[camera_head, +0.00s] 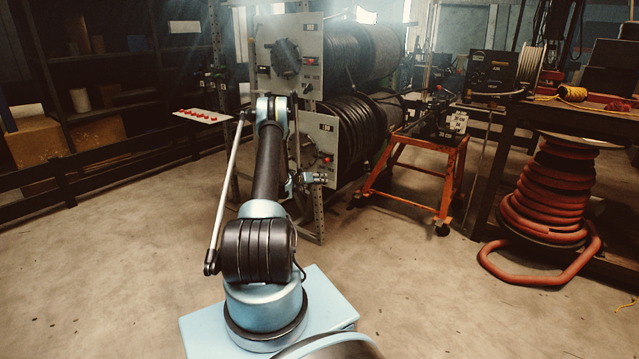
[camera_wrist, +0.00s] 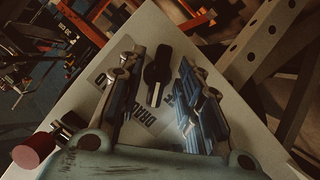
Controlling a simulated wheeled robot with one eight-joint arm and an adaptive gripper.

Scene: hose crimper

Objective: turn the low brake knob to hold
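The low brake knob (camera_wrist: 157,78) is a black, elongated handle on the pale lower panel (camera_wrist: 150,28), with partly readable lettering beside it. In the wrist view it shows between the two fingers of my gripper (camera_wrist: 158,92). The fingers are apart, one on each side of the knob, with a visible gap to it; I cannot tell how deep they reach around it. In the head view my gripper (camera_head: 308,179) is at the lower panel (camera_head: 321,126), low on the reel rack. The knob is hidden there by my arm.
A red-capped control (camera_wrist: 28,156) sticks out of the panel beside my gripper. A perforated rack post (camera_wrist: 255,40) stands close to the panel. An orange wheeled stand (camera_head: 412,163) is right of the rack. Floor in front is clear.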

